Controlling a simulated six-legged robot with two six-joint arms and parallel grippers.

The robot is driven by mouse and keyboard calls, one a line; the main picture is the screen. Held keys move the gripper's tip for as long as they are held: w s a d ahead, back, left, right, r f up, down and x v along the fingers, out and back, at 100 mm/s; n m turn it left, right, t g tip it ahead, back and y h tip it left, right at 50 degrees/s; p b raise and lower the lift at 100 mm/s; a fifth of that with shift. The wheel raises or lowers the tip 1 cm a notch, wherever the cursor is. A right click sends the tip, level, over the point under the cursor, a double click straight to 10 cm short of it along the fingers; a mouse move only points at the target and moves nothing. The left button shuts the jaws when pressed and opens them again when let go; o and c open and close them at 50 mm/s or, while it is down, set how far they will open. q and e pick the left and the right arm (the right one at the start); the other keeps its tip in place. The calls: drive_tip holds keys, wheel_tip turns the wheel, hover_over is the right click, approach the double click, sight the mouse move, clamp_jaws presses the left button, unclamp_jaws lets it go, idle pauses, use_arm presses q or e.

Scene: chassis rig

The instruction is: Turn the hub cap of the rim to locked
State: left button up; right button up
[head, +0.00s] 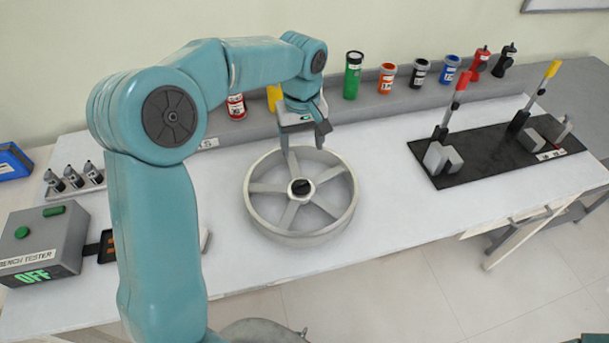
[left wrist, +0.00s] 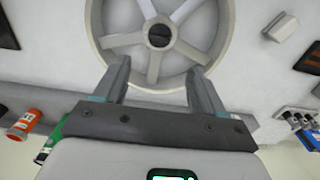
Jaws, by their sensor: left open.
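The rim (head: 332,210) is a grey spoked wheel lying flat on the white bench, left of the middle. Its hub cap (head: 301,188) is a dark round knob at the centre; it also shows in the left wrist view (left wrist: 159,36). Whether the cap is locked cannot be told. My left gripper (head: 305,145) is open and empty above the rim's back edge, its fingers apart and clear of the hub cap. In the left wrist view the gripper's fingertips (left wrist: 158,70) point toward the spokes. My right gripper is not in view.
A bench tester (head: 38,245) reading OFF stands at the left. Coloured bottles and cans line the back ledge, including a green can (head: 353,75). A black board (head: 480,153) with two levers and grey blocks lies at the right. The bench right of the rim is clear.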

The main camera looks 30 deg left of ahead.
sight(302, 184)
use_arm(q)
drive_tip(key=f, duration=0.4)
drive_tip(key=f+p, duration=0.1)
drive_tip(key=f, duration=0.8)
drive_tip(key=shift+w+a+f+p, duration=0.1)
drive_tip(key=shift+a+f+p, duration=0.2)
drive_tip(key=shift+a+f, duration=0.05)
drive_tip(key=shift+w+f, duration=0.15)
drive_tip(key=shift+f, duration=0.05)
drive_tip(key=shift+d, duration=0.15)
drive_tip(key=shift+s+r, duration=0.1)
drive_tip(key=shift+s, duration=0.15)
drive_tip(key=c, duration=0.5)
drive_tip(key=shift+w, duration=0.15)
drive_tip(key=c, duration=0.6)
